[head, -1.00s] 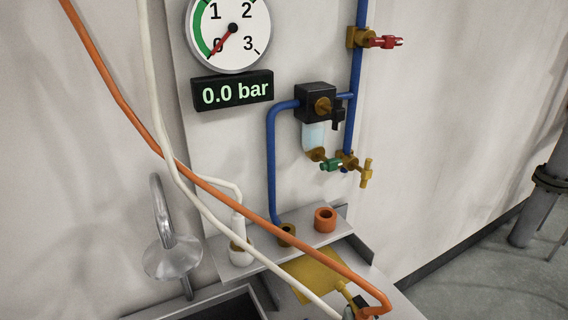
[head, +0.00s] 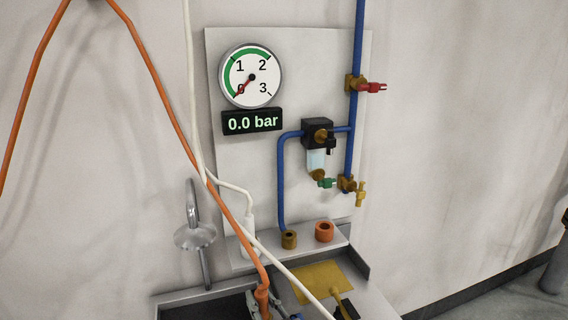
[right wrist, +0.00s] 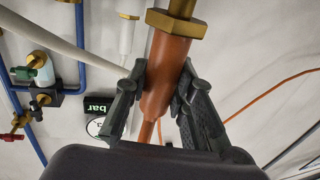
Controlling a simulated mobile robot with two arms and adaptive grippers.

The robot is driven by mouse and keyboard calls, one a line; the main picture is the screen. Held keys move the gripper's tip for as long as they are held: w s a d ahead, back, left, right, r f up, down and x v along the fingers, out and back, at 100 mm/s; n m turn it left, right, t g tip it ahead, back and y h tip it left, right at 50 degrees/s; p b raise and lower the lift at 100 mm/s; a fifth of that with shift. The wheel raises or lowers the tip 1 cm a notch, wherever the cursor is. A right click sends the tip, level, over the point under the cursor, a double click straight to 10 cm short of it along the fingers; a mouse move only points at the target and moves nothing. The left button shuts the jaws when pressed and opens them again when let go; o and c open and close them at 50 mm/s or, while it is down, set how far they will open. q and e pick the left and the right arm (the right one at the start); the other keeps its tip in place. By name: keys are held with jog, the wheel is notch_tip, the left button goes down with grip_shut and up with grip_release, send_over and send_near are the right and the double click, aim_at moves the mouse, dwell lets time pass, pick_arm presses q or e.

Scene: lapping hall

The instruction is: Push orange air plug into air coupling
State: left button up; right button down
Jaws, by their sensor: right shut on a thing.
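My right gripper (head: 262,308) is low in the head view, at the sink's right edge. It is shut on the orange air plug (head: 262,292), whose orange hose runs up and to the left. In the right wrist view the fingers (right wrist: 160,95) clasp the plug's orange body (right wrist: 165,72), and its brass collar (right wrist: 176,22) points to the top of the picture. The brass air coupling (head: 289,240) stands on the grey ledge at the foot of the blue pipe, apart from the plug. An orange ring-shaped socket (head: 324,232) is right of it. My left gripper is not in view.
A white plug (head: 248,238) with a white hose stands left of the coupling. The white hose (head: 285,268) crosses in front of the ledge. The gauge's display (head: 252,121) reads 0.0 bar.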

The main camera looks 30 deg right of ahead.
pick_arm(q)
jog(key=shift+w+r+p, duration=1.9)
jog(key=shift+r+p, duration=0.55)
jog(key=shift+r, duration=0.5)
pick_arm(e)
jog(key=shift+w+d+r+m+g+h, duration=1)
jog(key=shift+w+d+r+m+h, duration=2.15)
jog(key=shift+w+d+r, duration=6.6)
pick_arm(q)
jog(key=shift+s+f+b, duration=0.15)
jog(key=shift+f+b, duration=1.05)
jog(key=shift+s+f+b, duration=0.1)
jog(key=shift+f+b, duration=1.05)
pick_arm(e)
jog(key=shift+n+h, duration=0.45)
jog(key=shift+n, duration=0.3)
jog(key=shift+s+f, duration=0.2)
jog(key=shift+f, duration=2.45)
pick_arm(q)
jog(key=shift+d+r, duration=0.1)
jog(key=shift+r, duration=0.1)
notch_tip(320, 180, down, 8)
jog(key=b, duration=0.7)
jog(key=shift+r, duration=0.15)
pick_arm(e)
jog(key=shift+f, duration=5)
